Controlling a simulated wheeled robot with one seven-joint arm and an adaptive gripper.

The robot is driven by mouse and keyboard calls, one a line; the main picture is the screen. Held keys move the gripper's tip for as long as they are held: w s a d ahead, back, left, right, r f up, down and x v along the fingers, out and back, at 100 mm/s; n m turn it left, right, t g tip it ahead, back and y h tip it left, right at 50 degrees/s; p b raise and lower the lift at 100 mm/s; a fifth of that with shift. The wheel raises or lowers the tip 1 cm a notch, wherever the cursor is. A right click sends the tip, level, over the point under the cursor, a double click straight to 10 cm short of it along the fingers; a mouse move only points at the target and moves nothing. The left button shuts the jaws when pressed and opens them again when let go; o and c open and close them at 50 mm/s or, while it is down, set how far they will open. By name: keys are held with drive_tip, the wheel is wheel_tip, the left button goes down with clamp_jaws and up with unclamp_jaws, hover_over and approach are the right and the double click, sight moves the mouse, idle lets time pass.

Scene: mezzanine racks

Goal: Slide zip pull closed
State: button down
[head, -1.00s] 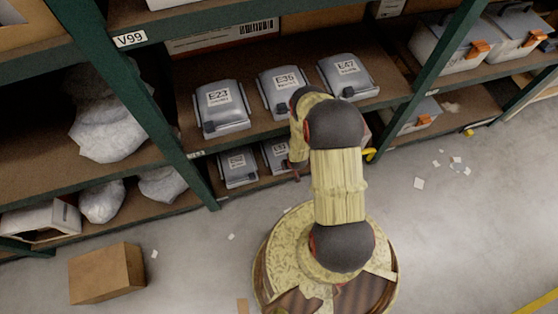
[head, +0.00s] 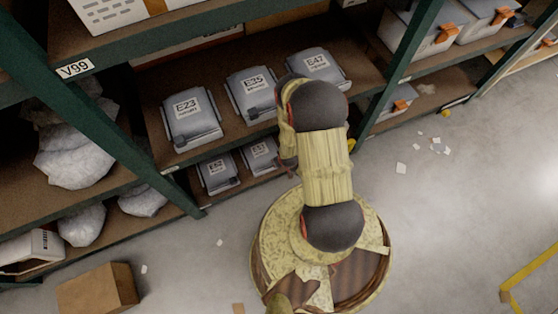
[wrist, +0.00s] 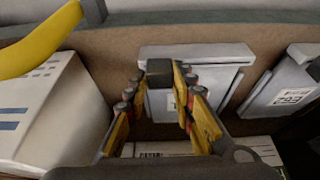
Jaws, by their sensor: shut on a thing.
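In the wrist view my gripper (wrist: 160,92) has its yellow fingers on either side of a dark block, which looks like the zip pull (wrist: 160,71). The fingers are closed on it. The pull sits at the left front of a grey case (wrist: 210,54) with a pale lid edge. The fingers partly cover the case's front and label. How far the pull stands along its track cannot be told. In the head view my arm hides the gripper and the held pull.
A white box with blue stripes (wrist: 38,112) stands close on the left; a second labelled grey case (wrist: 287,88) is on the right. A yellow curved piece (wrist: 40,42) crosses the upper left. Grey cases such as E23 (head: 191,123) fill the rack. A carton (head: 97,289) lies on the floor.

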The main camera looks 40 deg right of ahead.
drive_tip(key=c, duration=1.5)
unclamp_jaws()
drive_tip(key=v, duration=1.2)
